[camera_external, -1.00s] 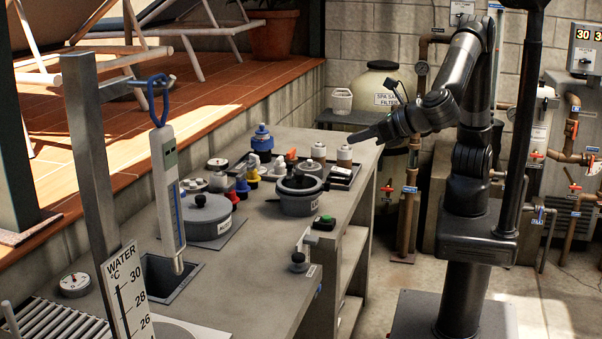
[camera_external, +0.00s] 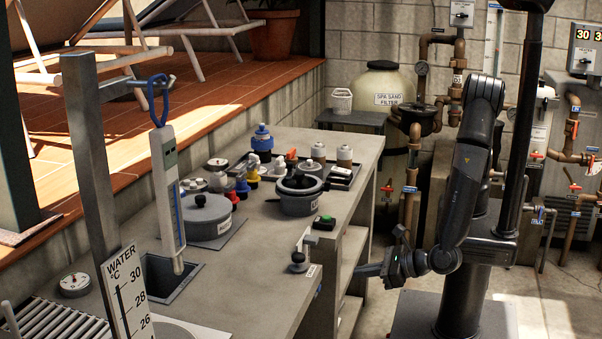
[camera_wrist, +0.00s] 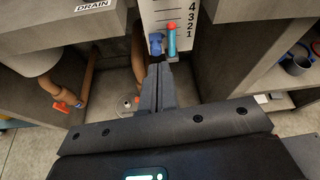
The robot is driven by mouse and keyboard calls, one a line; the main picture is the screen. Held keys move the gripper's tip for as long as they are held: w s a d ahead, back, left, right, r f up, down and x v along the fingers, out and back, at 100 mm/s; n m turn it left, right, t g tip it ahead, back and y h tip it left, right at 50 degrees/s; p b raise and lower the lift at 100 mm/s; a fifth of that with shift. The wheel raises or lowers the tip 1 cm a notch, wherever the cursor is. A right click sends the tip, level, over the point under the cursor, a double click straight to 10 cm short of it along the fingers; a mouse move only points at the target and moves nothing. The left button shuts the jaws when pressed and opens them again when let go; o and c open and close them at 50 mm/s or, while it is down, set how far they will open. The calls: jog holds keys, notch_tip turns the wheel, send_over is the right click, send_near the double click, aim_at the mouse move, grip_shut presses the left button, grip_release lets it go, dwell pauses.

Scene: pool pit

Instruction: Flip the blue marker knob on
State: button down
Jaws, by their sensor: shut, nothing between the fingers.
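In the wrist view, a small blue knob (camera_wrist: 156,43) sits at the lower left of a white scale board (camera_wrist: 185,14) numbered 4 down to 1. In the external view my gripper (camera_external: 358,270) is low beside the bench's right side, pointing left. I cannot make out the knob or scale board there.
The bench (camera_external: 265,258) carries pots, bottles and a small lever (camera_external: 301,250) near its front edge. In the wrist view, an orange-handled pipe (camera_wrist: 62,105) lies left of the fingers, and a shelf with dark cups (camera_wrist: 296,65) is at right.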

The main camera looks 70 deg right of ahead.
notch_tip(320, 180, down, 9)
jog(key=shift+f, duration=0.15)
jog(key=w, duration=0.9)
jog(key=shift+w+r, duration=0.2)
jog(key=shift+w, duration=0.05)
dwell(0.5)
